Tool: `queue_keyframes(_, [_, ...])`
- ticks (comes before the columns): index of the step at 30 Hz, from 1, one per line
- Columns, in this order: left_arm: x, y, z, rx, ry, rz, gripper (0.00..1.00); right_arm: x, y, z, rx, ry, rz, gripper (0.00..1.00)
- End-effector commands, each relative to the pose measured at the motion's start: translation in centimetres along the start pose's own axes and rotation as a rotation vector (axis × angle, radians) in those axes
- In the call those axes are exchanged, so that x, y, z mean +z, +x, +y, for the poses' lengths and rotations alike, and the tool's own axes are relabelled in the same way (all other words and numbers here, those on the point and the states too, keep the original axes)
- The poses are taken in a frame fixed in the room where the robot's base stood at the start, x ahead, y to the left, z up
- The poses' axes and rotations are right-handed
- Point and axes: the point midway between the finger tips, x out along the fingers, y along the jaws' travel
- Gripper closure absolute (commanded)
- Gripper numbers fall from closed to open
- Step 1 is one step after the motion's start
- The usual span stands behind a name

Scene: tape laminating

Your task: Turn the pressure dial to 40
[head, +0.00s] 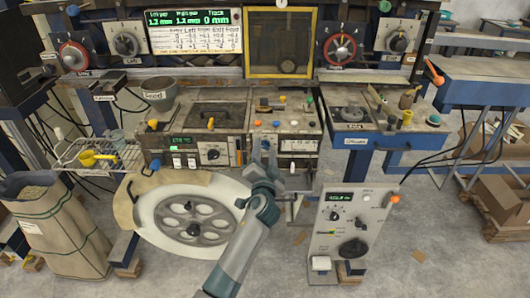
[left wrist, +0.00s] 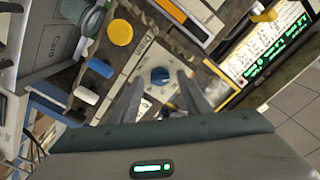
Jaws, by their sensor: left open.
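Several dials show, and I cannot read which is marked as pressure. In the left wrist view, a round blue knob (left wrist: 160,76) stands on a pale panel (left wrist: 145,64) with lettering and scale marks too small to read. My left gripper (left wrist: 160,92) is open, with one finger on each side of the knob; I cannot tell whether they touch it. In the head view, my left gripper (head: 264,158) is at the front panel of the middle machine (head: 300,144). It hides part of that panel. My right gripper is not in view.
A large grey wheel (head: 168,222) stands at lower left. A grey control box (head: 330,240) with black knobs stands at lower right. Red-ringed dials (head: 340,48) and a green readout board (head: 194,31) are at the back. A blue-framed bench (head: 390,140) is at right.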

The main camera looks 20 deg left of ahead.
Motion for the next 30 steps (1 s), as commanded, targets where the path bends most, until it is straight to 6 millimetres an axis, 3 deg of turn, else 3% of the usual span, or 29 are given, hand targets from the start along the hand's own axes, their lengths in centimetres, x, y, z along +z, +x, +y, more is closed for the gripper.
queue_keyframes(1, [0.01,-0.01,0.01,0.0,0.0,0.0,0.64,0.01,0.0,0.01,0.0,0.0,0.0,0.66])
queue_keyframes(5, [0.01,-0.02,0.01,0.0,0.0,0.0,0.95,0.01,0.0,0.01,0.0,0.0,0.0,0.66])
queue_keyframes(6, [0.01,-0.03,0.02,0.0,0.0,0.0,0.98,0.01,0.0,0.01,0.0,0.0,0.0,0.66])
queue_keyframes(19, [-0.02,-0.04,0.02,0.001,0.054,0.0,0.98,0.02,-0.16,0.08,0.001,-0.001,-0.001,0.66])
queue_keyframes(30, [-0.06,-0.04,0.01,0.002,0.286,0.001,0.98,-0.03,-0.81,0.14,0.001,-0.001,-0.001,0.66])
